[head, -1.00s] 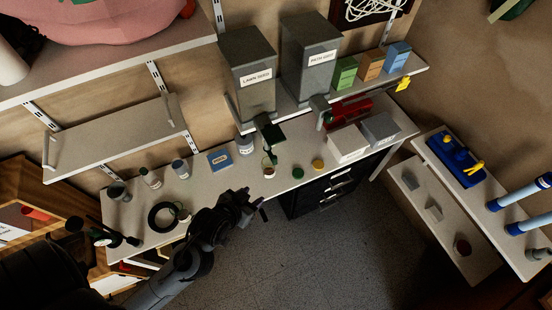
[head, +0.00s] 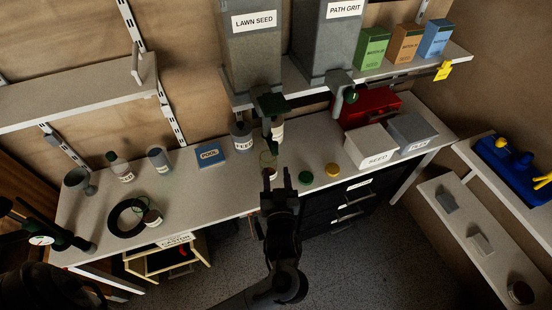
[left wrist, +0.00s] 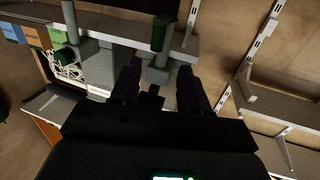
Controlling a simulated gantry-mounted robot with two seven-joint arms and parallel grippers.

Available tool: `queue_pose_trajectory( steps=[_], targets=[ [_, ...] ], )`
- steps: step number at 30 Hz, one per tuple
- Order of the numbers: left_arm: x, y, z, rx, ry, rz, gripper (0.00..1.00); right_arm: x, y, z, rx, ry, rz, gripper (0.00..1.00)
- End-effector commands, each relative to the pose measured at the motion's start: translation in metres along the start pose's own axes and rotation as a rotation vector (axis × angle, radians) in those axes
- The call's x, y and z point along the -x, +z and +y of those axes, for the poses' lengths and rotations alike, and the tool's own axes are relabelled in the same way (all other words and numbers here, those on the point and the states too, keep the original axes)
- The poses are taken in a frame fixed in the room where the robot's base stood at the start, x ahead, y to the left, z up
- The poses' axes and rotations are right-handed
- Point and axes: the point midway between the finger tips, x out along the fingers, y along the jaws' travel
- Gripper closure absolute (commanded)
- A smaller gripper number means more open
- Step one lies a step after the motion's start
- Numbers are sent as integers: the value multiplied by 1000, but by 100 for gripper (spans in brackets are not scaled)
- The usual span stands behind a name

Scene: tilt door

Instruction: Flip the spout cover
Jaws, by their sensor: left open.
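The grey LAWN SEED bin (head: 252,62) stands on the upper shelf, with a dark green spout cover (head: 270,104) at its lower front. The grey PATH GRIT bin (head: 328,45) beside it has a spout with a green cover (head: 349,94). My left gripper (head: 278,174) is open and empty, below and in front of the lawn seed spout, apart from it. In the left wrist view, a grey spout (left wrist: 157,75) and a dark green cover (left wrist: 159,33) appear beyond and between the open fingers (left wrist: 160,88). My right gripper is not in view.
A small jar (head: 268,160) stands under the lawn seed spout, close to my gripper. The FEED tin (head: 241,137), blue POOL box (head: 210,156) and green (head: 305,177) and yellow (head: 333,170) lids are on the bench. A red case (head: 366,106) and SEED bin (head: 370,147) stand right.

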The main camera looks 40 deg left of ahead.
Motion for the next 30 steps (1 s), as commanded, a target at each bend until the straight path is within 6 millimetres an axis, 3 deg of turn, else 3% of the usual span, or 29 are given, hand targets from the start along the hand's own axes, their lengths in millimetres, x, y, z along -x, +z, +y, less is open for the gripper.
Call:
queue_pose_trajectory(
  steps=[1,8,21,30],
  targets=[
    [-2,6,3,10,0,7,55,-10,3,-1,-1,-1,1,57],
    [-15,2,6,20,1,20,55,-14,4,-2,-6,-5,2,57],
    [-82,1,5,19,0,19,55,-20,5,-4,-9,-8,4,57],
    [-110,1,6,21,2,17,55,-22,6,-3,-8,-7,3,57]
  ],
)
